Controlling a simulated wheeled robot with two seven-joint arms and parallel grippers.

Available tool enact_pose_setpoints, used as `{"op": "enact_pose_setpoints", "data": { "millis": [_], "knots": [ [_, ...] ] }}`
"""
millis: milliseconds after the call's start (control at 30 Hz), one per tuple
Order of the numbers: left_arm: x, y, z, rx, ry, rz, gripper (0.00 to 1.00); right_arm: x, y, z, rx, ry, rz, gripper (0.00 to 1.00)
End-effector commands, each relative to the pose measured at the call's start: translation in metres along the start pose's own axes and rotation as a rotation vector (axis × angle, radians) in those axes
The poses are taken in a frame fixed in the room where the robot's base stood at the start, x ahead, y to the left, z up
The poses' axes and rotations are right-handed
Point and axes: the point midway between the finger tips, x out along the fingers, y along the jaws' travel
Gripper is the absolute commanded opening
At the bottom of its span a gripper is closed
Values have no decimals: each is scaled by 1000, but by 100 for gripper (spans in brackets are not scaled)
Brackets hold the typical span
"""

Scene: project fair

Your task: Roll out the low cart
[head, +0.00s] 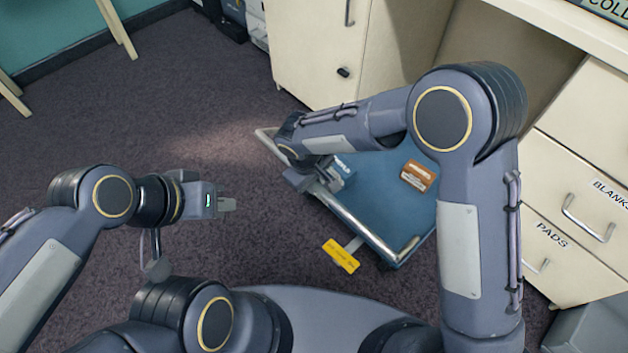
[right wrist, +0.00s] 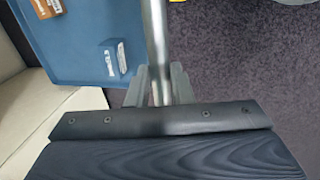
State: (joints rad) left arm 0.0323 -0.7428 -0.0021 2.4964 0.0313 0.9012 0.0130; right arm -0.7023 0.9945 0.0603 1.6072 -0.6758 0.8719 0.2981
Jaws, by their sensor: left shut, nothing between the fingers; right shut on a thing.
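The low cart (head: 376,190) has a blue deck and a pale metal push bar (head: 357,225) along its near-left side. It stands partly in front of the cream cabinets, and my right arm hides part of it. My right gripper (head: 312,183) is shut on the bar. In the right wrist view the fingers (right wrist: 158,88) close around the bar (right wrist: 155,40), with the blue deck (right wrist: 70,50) to the left. My left gripper (head: 228,204) is shut and empty, above the carpet left of the cart.
A brown box (head: 418,175) and a blue-and-white box (head: 342,170) sit on the deck. A yellow tag (head: 341,256) sticks out at the cart's near side. Cream drawers (head: 570,205) stand close on the right. Open carpet (head: 180,110) lies to the left.

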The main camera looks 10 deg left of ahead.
Motion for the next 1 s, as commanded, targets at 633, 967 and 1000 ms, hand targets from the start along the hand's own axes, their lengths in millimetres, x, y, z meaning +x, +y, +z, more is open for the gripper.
{"op": "enact_pose_setpoints", "data": {
  "millis": [633, 967, 1000],
  "knots": [
    [0, 0, 0, 0, 0, 0, 0, 0, 0, 0, 0, 0, 0, 41],
    [-7, 3, -3, 0, 0, 0, 0, -23, 1, -1, 1, 2, 2, 41],
    [-9, 4, -4, 0, 0, 0, 0, -30, 1, -1, 1, 3, 1, 41]
  ]
}}
